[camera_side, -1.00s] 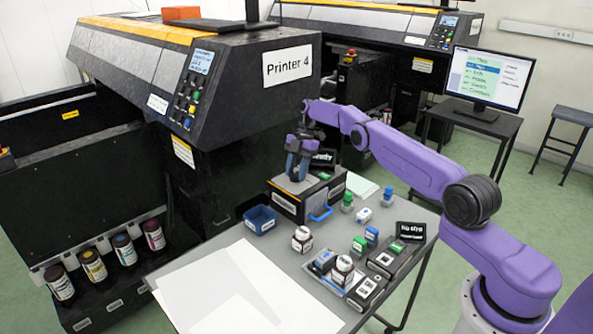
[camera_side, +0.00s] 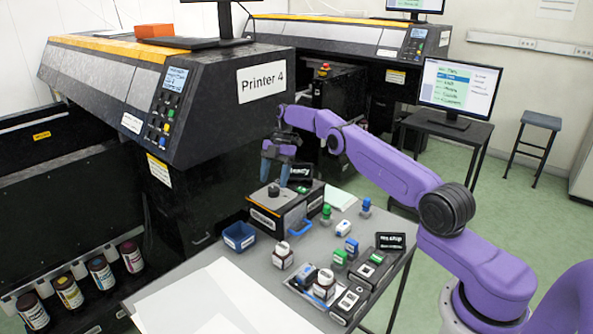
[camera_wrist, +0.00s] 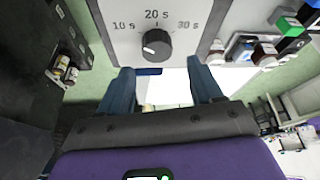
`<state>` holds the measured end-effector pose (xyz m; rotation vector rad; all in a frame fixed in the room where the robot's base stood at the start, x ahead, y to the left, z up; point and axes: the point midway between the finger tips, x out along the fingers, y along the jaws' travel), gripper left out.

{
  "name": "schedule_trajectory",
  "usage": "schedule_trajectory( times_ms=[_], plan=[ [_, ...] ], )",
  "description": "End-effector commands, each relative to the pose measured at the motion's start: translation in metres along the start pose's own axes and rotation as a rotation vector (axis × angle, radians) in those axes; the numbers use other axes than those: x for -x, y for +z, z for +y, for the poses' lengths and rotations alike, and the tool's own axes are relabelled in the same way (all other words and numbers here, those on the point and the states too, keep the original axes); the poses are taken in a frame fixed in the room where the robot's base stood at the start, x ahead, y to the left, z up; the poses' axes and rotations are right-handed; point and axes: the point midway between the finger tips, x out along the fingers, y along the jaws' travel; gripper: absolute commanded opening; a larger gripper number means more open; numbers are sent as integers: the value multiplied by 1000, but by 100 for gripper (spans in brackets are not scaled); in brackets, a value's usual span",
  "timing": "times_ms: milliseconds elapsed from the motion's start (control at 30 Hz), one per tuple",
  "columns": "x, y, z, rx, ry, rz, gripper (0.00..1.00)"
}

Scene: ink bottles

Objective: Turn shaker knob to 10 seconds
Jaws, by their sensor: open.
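The shaker is a dark box with a light top (camera_side: 272,205) on the grey table. Its round black knob (camera_side: 274,190) stands on that top and shows clearly in the wrist view (camera_wrist: 157,44), under the printed labels 10 s, 20 s and 30 s. The knob's white mark lies on its left, lower-left side, the side of the 10 s label. I cannot tell whether it lines up exactly with a tick. My gripper (camera_side: 276,180) is open and empty above the knob. In the wrist view its fingers (camera_wrist: 160,66) are spread, apart from the knob.
A blue tray (camera_side: 239,236) stands left of the shaker. Bottles (camera_side: 283,256), green and blue capped items and a black sign (camera_side: 390,241) stand to its front and right. White sheets (camera_side: 205,300) cover the table's front left. Printer 4 (camera_side: 215,100) rises close behind.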

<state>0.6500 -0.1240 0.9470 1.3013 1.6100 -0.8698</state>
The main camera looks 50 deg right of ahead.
Motion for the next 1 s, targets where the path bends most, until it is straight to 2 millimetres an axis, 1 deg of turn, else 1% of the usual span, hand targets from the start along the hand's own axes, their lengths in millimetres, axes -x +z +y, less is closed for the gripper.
schedule_trajectory(
  times_ms=[533, 767, 1000],
  plan=[
    [15, -14, -17, -2, -2, 1, 65],
    [28, -26, -29, -1, -2, 1, 65],
    [46, -41, -46, -1, -1, 1, 65]
  ],
)
